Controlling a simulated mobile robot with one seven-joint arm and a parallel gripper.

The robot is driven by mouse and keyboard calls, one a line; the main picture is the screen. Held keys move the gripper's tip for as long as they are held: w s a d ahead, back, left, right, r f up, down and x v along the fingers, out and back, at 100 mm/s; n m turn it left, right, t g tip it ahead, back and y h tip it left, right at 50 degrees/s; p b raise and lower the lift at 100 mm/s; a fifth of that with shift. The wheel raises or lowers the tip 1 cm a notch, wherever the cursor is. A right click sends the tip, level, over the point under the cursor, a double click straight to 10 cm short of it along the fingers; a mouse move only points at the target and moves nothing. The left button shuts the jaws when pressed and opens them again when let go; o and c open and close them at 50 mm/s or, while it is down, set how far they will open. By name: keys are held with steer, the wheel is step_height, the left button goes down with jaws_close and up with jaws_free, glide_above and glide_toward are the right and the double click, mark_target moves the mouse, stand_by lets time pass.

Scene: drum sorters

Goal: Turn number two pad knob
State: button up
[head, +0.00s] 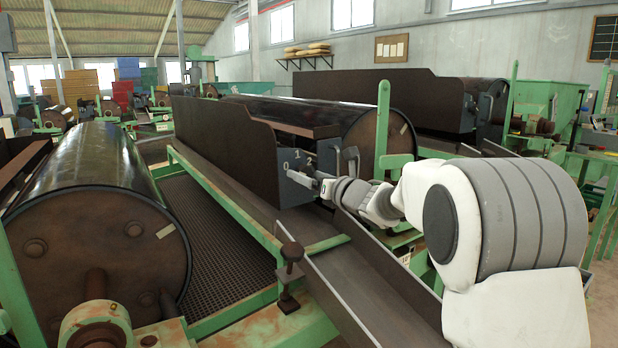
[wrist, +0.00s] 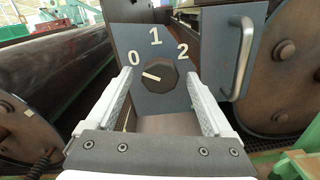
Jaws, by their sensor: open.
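The knob (wrist: 160,76) is a dark many-sided dial on a grey panel (wrist: 125,40) marked 0, 1 and 2. Its white pointer line lies left of centre and tilts toward the 0. My gripper (wrist: 159,80) is open, with one pale finger on each side of the knob in the wrist view. I cannot tell whether the fingers touch it. In the head view the panel (head: 288,190) is at the end of a long dark trough, and my gripper (head: 326,186) is just in front of it. The knob is hard to make out there.
A metal handle (wrist: 238,58) on a grey plate stands right of the knob. A large drum (head: 375,135) is behind the panel, and another drum (head: 105,230) is at the left. Green frame rails (head: 220,205) and a sloping metal chute (head: 360,275) lie below.

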steer(key=shift+w+a, duration=0.1)
jaws_close()
stand_by(0.4)
